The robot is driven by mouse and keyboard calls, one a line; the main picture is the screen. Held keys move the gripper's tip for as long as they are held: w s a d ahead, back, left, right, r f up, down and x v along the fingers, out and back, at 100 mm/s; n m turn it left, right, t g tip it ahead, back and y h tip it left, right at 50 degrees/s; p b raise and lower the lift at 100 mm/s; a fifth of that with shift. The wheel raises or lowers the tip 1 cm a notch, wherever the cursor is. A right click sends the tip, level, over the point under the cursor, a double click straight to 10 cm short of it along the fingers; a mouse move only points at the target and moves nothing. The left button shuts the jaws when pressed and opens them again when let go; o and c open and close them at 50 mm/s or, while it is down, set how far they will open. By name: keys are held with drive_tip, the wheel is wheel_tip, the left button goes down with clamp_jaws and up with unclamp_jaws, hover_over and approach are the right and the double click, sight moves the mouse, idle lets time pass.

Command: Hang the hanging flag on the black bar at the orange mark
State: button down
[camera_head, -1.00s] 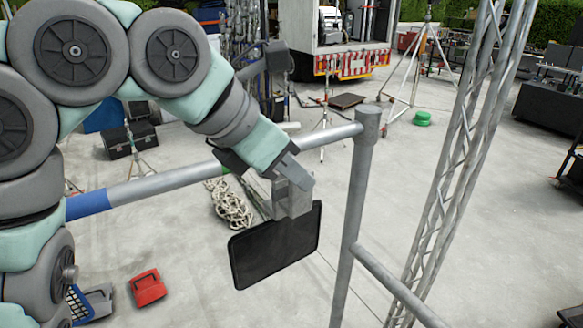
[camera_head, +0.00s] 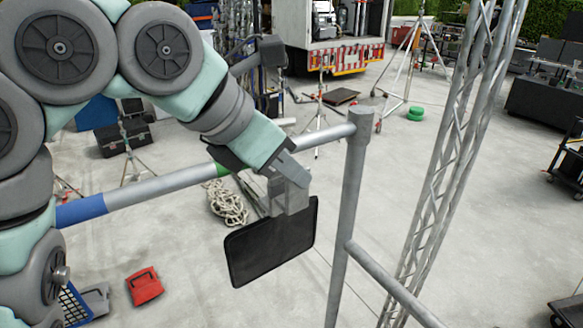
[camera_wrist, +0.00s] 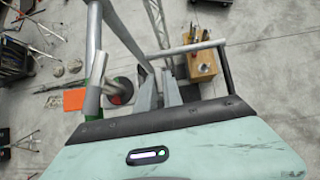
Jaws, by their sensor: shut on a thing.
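My gripper (camera_head: 290,180) is shut on the flag, a black rectangular panel (camera_head: 270,248) hanging below it by a grey clamp (camera_head: 290,198). The panel hangs clear of the ground. In the wrist view my fingers (camera_wrist: 159,88) point away from the camera; I cannot make out the panel there. A grey horizontal bar (camera_head: 170,180) with a blue band (camera_head: 80,210) and a green band (camera_head: 222,169) passes behind my wrist to an upright post. No orange mark shows on it in the head view. An orange patch (camera_wrist: 75,99) shows in the wrist view; I cannot tell what bears it.
The grey upright post (camera_head: 348,200) stands right of the panel, with a lower rail (camera_head: 395,288). A lattice truss (camera_head: 440,160) stands farther right. A red box (camera_head: 144,286) and a coiled rope (camera_head: 228,202) lie on the concrete. A truck stands behind.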

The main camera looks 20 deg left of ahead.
drive_tip(key=shift+r, duration=0.1)
idle(0.4)
drive_tip(key=shift+f+b, duration=1)
drive_tip(key=shift+b, duration=0.1)
drive_tip(key=shift+w+a+r, duration=0.15)
drive_tip(key=shift+w+a, duration=0.55)
drive_tip(key=shift+a, duration=0.2)
